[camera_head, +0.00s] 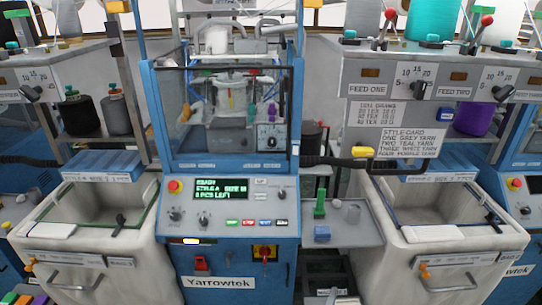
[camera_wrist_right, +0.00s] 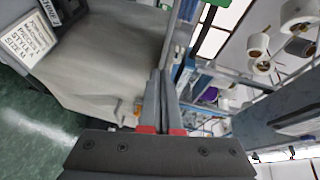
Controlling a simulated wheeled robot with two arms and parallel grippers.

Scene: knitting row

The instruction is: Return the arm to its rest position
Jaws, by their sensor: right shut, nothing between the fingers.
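My right gripper (camera_wrist_right: 160,75) shows in the right wrist view. Its two grey fingers, with red bands at their base, lie together, shut and empty. Beyond the fingertips are a pale grey bin-like surface (camera_wrist_right: 105,60) on the left and blue machine frames on the right. I cannot make out either gripper clearly in the head view. My left gripper is not in view.
A blue Yarrowtek knitting machine (camera_head: 229,282) with a lit green display (camera_head: 221,190) stands in the middle. Pale bins stand on the left (camera_head: 75,255) and right (camera_head: 450,255). A grey side shelf (camera_head: 350,235) holds a green-handled item (camera_head: 320,204). Green floor (camera_wrist_right: 35,130) shows in the wrist view.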

